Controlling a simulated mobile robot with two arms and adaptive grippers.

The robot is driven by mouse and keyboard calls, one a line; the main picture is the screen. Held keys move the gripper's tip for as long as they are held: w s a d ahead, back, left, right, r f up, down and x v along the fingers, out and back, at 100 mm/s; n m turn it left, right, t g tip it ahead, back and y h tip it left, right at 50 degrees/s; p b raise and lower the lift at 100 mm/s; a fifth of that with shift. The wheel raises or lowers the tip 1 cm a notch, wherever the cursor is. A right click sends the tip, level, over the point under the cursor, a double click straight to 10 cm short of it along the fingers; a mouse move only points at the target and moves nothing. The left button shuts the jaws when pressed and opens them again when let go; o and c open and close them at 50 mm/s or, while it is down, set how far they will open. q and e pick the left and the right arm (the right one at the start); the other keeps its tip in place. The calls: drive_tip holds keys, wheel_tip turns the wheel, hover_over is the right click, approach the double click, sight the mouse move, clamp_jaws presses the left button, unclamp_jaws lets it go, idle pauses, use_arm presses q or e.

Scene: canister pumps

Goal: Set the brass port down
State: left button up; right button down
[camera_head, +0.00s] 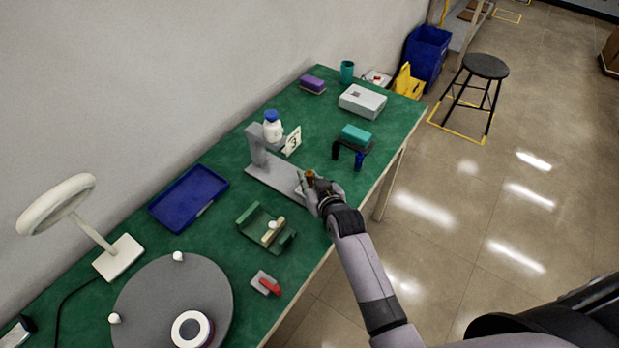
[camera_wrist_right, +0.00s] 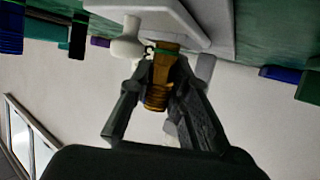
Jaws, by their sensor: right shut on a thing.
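The brass port (camera_wrist_right: 160,80) is a small ribbed brass piece with a green ring, held between the dark fingers of my right gripper (camera_wrist_right: 165,105) in the right wrist view. In the head view the brass port (camera_head: 310,176) shows as a small orange-brown spot at the tip of my right gripper (camera_head: 312,184). The gripper is at the right end of a grey stand (camera_head: 272,174) on the green table. In the wrist view the port's far end is close to a pale grey block; I cannot tell whether they touch. My left gripper is not in view.
A green cradle (camera_head: 266,228) with a pale cylinder lies left of my right arm. A blue tray (camera_head: 188,196), a white bottle (camera_head: 272,126), a teal block (camera_head: 356,135) and a grey box (camera_head: 362,100) stand around. Bare green tabletop (camera_head: 215,235) lies between tray and cradle.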

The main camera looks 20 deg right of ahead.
drive_tip(key=shift+f, duration=0.2)
drive_tip(key=c, duration=1.5)
unclamp_jaws()
